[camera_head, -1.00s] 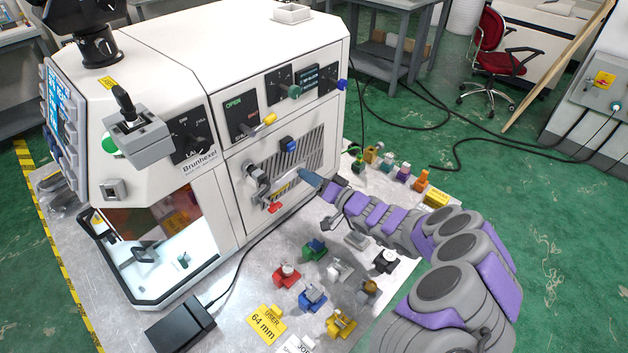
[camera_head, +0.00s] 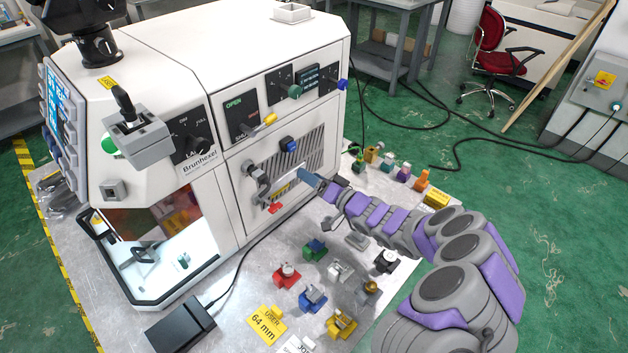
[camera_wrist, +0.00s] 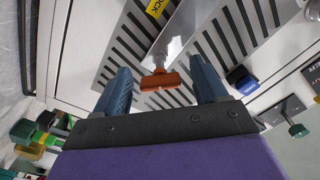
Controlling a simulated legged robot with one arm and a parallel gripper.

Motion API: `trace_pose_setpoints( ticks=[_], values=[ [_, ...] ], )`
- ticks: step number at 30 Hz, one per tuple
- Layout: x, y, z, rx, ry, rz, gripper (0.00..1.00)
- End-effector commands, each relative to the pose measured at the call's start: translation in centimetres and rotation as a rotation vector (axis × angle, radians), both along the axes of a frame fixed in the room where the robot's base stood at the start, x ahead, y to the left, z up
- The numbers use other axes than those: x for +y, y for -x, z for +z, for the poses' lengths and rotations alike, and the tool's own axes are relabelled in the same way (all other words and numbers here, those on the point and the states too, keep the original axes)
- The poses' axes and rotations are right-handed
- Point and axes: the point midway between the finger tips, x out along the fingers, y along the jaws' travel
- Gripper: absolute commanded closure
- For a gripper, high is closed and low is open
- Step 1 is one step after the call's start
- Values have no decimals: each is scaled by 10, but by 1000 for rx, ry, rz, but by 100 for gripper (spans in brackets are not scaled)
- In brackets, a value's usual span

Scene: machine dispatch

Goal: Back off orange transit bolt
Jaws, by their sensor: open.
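The orange transit bolt (camera_wrist: 160,80), with a T-shaped head, shows in the wrist view in front of a bright metal plate (camera_wrist: 185,30) on the machine's slotted panel. My gripper (camera_wrist: 163,88) is open. Its two blue fingers stand to the left and right of the bolt head, with a visible gap on each side. In the head view my gripper (camera_head: 309,177) is close to the side of the white machine (camera_head: 235,185), by the vent slots. I cannot make out the orange bolt there; my fingers probably cover it.
Several coloured fixtures, such as a red one (camera_head: 286,275), stand on the metal table near my arm. A yellow 64 mm label (camera_head: 266,325) lies in front.

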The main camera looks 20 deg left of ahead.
Motion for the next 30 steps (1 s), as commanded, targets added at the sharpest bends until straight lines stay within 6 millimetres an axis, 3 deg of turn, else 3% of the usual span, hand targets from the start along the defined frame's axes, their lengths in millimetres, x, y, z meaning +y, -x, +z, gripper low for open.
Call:
trace_pose_setpoints(
  ticks=[12, 23, 30],
  values=[
    [-31, 12, -1, 2, 1, -1, 28],
    [-35, 15, -1, 1, 1, 0, 28],
    [-35, 15, 2, 60, -23, 3, 49]
  ],
)
